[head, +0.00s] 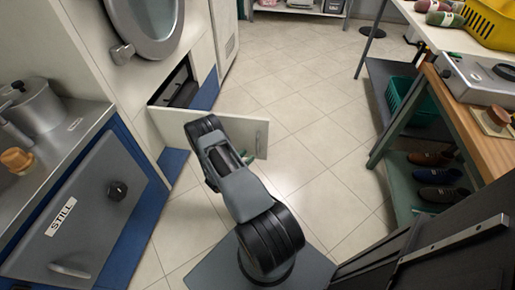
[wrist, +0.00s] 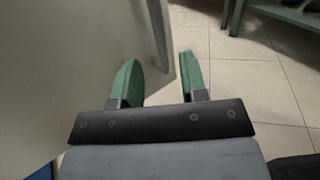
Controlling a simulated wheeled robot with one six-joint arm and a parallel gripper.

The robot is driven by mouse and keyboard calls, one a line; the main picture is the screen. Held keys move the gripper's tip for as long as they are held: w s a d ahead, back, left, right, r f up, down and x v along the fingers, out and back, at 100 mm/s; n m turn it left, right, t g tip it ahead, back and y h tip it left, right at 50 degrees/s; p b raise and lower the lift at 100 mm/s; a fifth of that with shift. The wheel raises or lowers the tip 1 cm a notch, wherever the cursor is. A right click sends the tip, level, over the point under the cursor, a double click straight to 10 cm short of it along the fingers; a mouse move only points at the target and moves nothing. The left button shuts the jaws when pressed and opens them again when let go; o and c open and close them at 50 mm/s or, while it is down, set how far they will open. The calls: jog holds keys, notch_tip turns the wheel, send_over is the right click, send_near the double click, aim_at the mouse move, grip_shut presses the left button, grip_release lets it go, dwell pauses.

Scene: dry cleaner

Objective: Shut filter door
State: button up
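The filter door (head: 215,122) is a pale panel standing open, swung out from a low opening (head: 178,88) in the white machine. A dark drawer-like part shows inside the opening. My gripper (head: 246,158) is low at the near side of the door, close to its free end; my arm hides part of the panel. In the wrist view, my gripper (wrist: 162,85) has its two green fingers apart with nothing held. The door (wrist: 75,60) fills the left there, its edge ending beyond the gap between the fingers. I cannot tell whether a finger touches it.
A counter with a pot (head: 35,105) and a grey panel marked STILL (head: 75,205) stand at left. A workbench (head: 465,115) with shoes on its lower shelf stands at right. The tiled floor (head: 310,125) between is clear.

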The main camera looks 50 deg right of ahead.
aim_at(257, 147)
jog(key=d, duration=0.7)
jog(key=shift+d, duration=0.15)
grip_shut()
dwell(0.4)
